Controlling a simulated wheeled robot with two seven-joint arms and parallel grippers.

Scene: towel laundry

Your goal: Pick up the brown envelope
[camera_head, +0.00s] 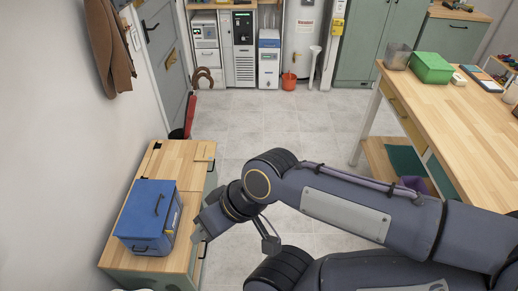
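I cannot make out a brown envelope for certain. A flat tan rectangle (205,151) lies at the far right corner of the wooden cabinet top; I cannot tell whether it is paper or wood. My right gripper (203,229) reaches in from the right, at the right side of a blue box (146,222) with a dark handle. Its fingers are partly hidden by its own wrist, and I cannot tell whether they are open or touch the box. My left gripper is not in view.
The blue box stands on a low wooden-topped cabinet (165,160) by the left wall. A wooden workbench (450,125) with a green box (431,67) stands at right. The tiled floor (270,122) between them is clear. An orange bucket (289,81) stands at the back.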

